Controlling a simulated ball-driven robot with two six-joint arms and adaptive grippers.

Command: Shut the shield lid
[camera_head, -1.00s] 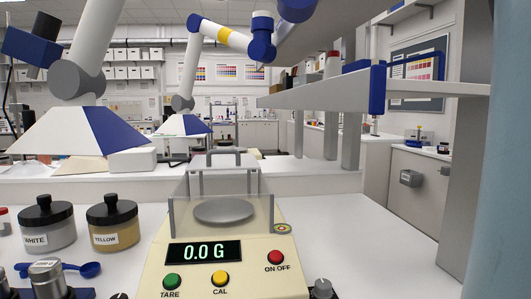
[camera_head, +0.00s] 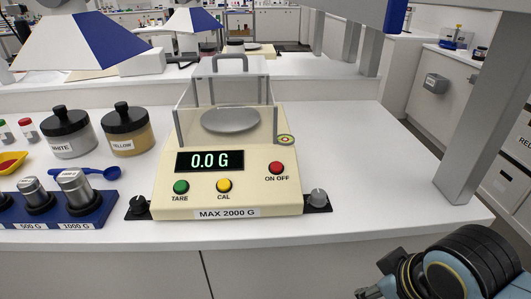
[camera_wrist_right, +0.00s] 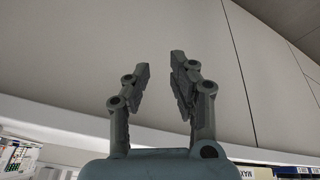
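The balance (camera_head: 228,190) stands on the bench, its display reading 0.0 G. A clear shield (camera_head: 190,125) surrounds its round grey pan (camera_head: 230,120). The shield lid, with a grey handle (camera_head: 230,58), shows at the back edge of the shield and looks raised; its exact angle is hard to tell. My right arm shows at the lower right of the head view, low in front of the bench and well apart from the balance. In the right wrist view my right gripper (camera_wrist_right: 160,78) is open and empty, with a pale panel beyond its fingers. My left gripper is out of view.
White (camera_head: 68,135) and yellow (camera_head: 126,130) pigment jars stand left of the balance. The bench right of the balance is clear up to a grey post (camera_head: 485,120).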

